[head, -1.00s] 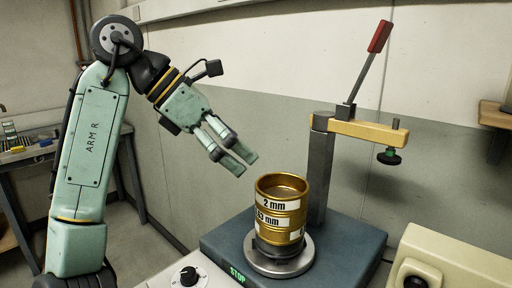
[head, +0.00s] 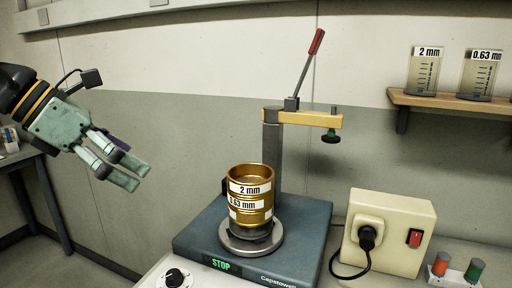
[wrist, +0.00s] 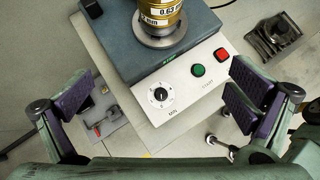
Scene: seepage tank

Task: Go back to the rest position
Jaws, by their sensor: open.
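My gripper (head: 134,176) is in the left part of the head view, open and empty, in the air to the left of the sieve shaker (head: 190,238). Its two purple-padded fingers stand wide apart in the wrist view (wrist: 160,100). A stack of brass sieves (head: 251,197), labelled 2 mm and 0.63 mm, stands upright on the shaker's round plate, apart from my gripper. The stack's lower part also shows at the top of the wrist view (wrist: 161,18). The clamp arm (head: 300,118) with its red lever is raised above and to the right of the stack, not touching it.
A shelf (head: 440,101) at right holds two labelled beakers (head: 425,75). A cream power box (head: 395,232) with a plug and red switch stands right of the shaker. An orange and a green plug (head: 474,270) are at front right. A side table (head: 20,157) stands at far left.

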